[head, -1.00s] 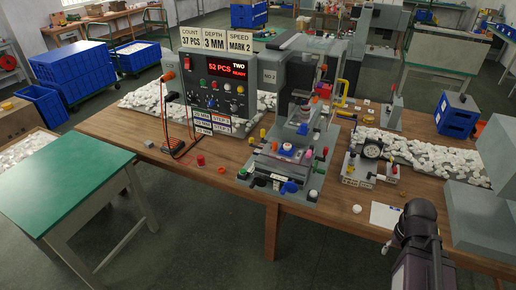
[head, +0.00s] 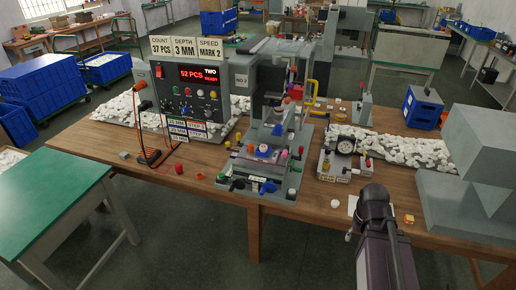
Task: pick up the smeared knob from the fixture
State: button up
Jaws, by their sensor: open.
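The pad printer (head: 285,110) stands on the wooden bench, with its fixture area (head: 250,164) low at the front. A small bluish piece (head: 263,150) sits at the middle of the fixture, below the printing head. It may be the knob, but it is too small for me to make out a smear. My dark arm link rises at the lower right, well to the right of the fixture. My gripper's fingers do not show.
A control box (head: 193,90) with a lit display stands left of the printer. A white knob (head: 335,203) and a red knob (head: 179,168) lie on the bench (head: 225,193). Grey blocks (head: 470,160) stand at the right.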

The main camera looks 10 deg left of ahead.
aim_at(263, 148)
jog(key=z, duration=0.25)
jog(key=i, duration=1)
jog(key=u, duration=0.25)
